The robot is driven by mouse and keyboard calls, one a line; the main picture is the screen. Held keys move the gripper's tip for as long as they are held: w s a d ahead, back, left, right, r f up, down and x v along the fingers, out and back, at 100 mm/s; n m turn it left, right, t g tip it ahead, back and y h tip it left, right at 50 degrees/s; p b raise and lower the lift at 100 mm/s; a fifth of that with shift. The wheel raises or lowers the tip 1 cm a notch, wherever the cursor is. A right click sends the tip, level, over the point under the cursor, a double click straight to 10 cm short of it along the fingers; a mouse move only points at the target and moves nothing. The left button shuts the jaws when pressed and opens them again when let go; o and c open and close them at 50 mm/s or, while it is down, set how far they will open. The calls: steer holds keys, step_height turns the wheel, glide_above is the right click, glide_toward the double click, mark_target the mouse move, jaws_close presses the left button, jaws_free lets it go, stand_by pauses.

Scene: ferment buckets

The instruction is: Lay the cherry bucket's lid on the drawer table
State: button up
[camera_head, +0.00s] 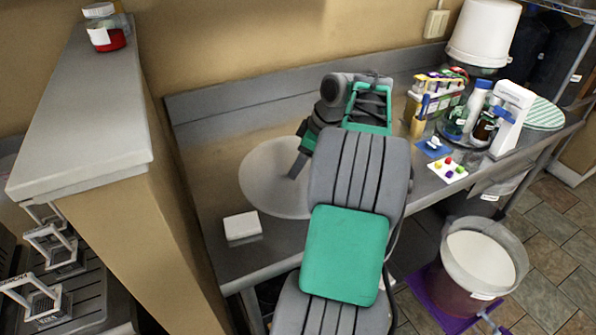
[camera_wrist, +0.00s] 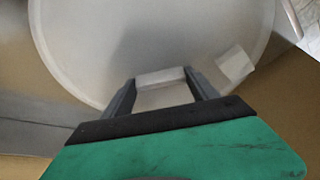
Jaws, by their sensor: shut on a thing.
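The lid is a large pale grey disc (camera_head: 262,178) over the left part of the drawer table (camera_head: 215,150). It fills most of the wrist view (camera_wrist: 90,45). My gripper (camera_head: 298,165) is at the lid's right part in the head view. In the wrist view my gripper's fingers (camera_wrist: 160,85) are closed on a pale block-like grip on the lid. I cannot tell whether the lid touches the table or hangs just above it. A translucent bucket with dark red lower contents and a pale top (camera_head: 481,262) stands open on the floor at right.
A small white box (camera_head: 242,226) sits by the lid's near edge; it also shows in the wrist view (camera_wrist: 235,65). A tan partition (camera_head: 160,200) stands close on the left. Bottles, a white stand (camera_head: 511,115) and a white bucket (camera_head: 484,32) crowd the table's right end.

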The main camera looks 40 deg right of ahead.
steer(key=x, duration=0.3)
steer(key=shift+w+d+f, duration=0.1)
steer(key=shift+d+f, duration=0.25)
steer(key=shift+f, duration=0.35)
steer(key=shift+f, duration=0.1)
steer(key=shift+f+b, duration=0.5)
steer(key=shift+f, duration=0.05)
steer(key=o, duration=1.7)
steer(key=shift+r, duration=0.1)
